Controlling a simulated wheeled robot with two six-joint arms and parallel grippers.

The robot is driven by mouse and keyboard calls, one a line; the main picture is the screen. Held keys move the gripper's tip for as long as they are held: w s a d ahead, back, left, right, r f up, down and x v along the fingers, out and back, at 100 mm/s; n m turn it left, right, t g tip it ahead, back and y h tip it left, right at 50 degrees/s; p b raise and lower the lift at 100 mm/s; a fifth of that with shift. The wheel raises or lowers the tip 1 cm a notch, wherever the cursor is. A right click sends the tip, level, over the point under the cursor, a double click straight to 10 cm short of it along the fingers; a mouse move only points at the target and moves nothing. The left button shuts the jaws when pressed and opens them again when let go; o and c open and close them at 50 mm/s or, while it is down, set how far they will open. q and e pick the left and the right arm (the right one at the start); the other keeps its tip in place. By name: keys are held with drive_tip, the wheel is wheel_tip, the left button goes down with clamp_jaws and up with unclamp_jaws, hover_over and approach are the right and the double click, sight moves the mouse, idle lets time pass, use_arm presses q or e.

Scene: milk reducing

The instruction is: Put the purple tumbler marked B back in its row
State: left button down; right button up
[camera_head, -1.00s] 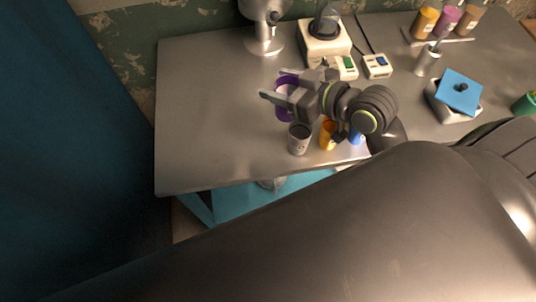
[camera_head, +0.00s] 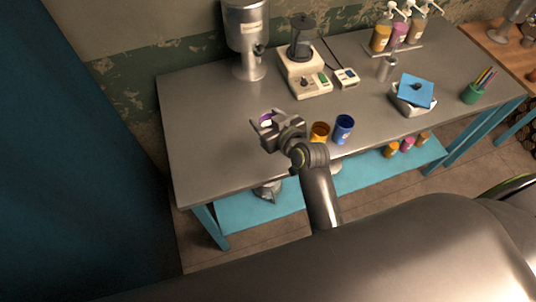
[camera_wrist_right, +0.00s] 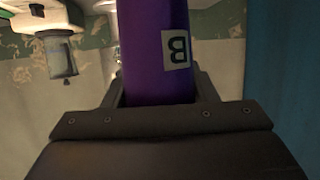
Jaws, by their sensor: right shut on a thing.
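The purple tumbler (camera_wrist_right: 155,50) fills the upper middle of the right wrist view. A pale label with a dark B, upside down in that picture, is on its side. My right gripper (camera_head: 264,124) is shut on it, at the left part of the bench. In the head view only a little purple and the pale inside of the tumbler (camera_head: 266,119) show between the fingers. An orange tumbler (camera_head: 319,132) and a blue tumbler (camera_head: 343,129) stand side by side to the right of the gripper, near the front edge. My left gripper is not in view.
On the grey bench (camera_head: 205,135), a metal dispenser (camera_head: 246,40) and a white device (camera_head: 303,78) stand at the back. A metal cup (camera_head: 387,68), a tray with a blue lid (camera_head: 416,90) and a green pen cup (camera_head: 472,94) are further right. The bench's left end is clear.

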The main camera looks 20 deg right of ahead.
drive_tip(key=shift+a, duration=0.3)
drive_tip(key=shift+a+f, duration=0.1)
drive_tip(key=shift+f, duration=0.15)
wheel_tip(320, 180, down, 5)
drive_tip(key=b, duration=0.5)
drive_tip(key=shift+f+b, duration=0.1)
drive_tip(key=shift+b, duration=0.25)
drive_tip(key=shift+f+b, duration=2.2)
drive_tip(key=shift+b, duration=0.05)
drive_tip(key=shift+f, duration=0.2)
drive_tip(key=o, duration=0.8)
drive_tip(key=shift+r, duration=0.15)
